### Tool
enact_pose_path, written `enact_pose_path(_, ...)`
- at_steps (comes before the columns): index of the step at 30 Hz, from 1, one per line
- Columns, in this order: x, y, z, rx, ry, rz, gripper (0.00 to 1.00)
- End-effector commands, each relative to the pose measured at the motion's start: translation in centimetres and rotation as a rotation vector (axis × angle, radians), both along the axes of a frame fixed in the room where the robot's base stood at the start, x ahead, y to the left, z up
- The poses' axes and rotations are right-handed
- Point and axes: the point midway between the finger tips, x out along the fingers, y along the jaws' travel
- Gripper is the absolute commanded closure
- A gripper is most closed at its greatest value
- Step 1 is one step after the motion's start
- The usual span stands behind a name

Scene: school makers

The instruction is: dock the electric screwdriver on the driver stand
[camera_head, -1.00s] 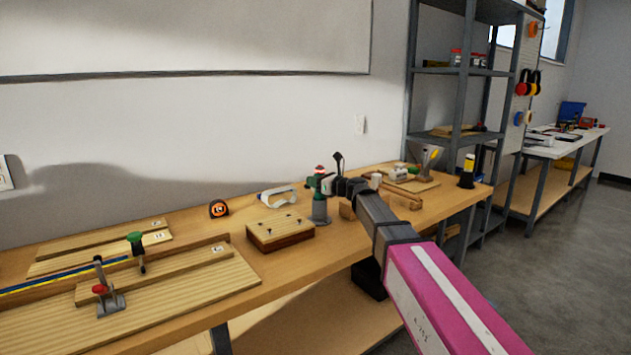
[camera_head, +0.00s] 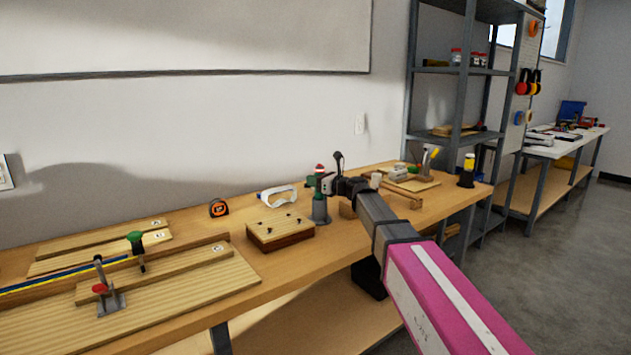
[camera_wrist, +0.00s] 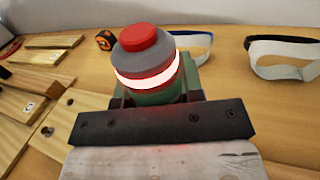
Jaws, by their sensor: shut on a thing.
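The electric screwdriver (camera_head: 319,181) has a green body and a red top. In the wrist view, the screwdriver (camera_wrist: 146,60) shows its red cap, a grey collar and a bright white-red ring. My gripper (camera_head: 327,185) is shut on its green body and holds it upright; the dark gripper bar (camera_wrist: 160,122) crosses in front of it in the wrist view. A grey upright cylinder (camera_head: 321,211), apparently the driver stand, is directly below the green body on the bench. I cannot tell how deep the screwdriver sits in it. The lower end of the screwdriver is hidden.
A wooden block with dark knobs (camera_head: 280,236) is left of the stand, and white goggles (camera_head: 277,195) lie behind it. An orange tape measure (camera_head: 218,208) is farther left.

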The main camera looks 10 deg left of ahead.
Motion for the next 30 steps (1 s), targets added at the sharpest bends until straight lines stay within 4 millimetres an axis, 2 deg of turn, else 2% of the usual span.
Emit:
enact_pose_path(23, 0.0, 0.0, -1.2, 0.000, 0.001, 0.000, 0.97)
enact_pose_path(24, 0.0, 0.0, -1.2, 0.000, 0.001, 0.000, 0.55)
enact_pose_path(30, 0.0, 0.0, -1.2, 0.000, 0.000, 0.000, 0.55)
